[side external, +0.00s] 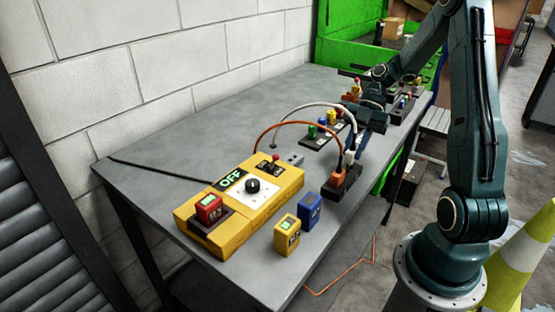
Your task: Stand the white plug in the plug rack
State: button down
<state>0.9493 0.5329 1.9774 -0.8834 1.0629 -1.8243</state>
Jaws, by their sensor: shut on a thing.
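The white plug (350,157) is at the end of a white cable (325,105) that arcs up from the table. My gripper (355,142) is shut on the white plug, above the far part of the dark plug rack (347,186). The plug looks roughly upright. Its lower end is small and partly behind the orange plug (338,174), so I cannot tell whether it touches the rack. The orange plug stands in the rack's near part, with its orange cable arcing to the left.
A yellow block (287,235) and a blue block (310,209) stand near the front edge. A dark rack with coloured pieces (322,130) lies behind.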

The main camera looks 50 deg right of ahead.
jog(key=shift+f, duration=1.3)
dwell(1.4)
jog(key=c, duration=0.9)
grip_release()
jog(key=shift+r, duration=0.1)
jog(key=shift+v, duration=3.45)
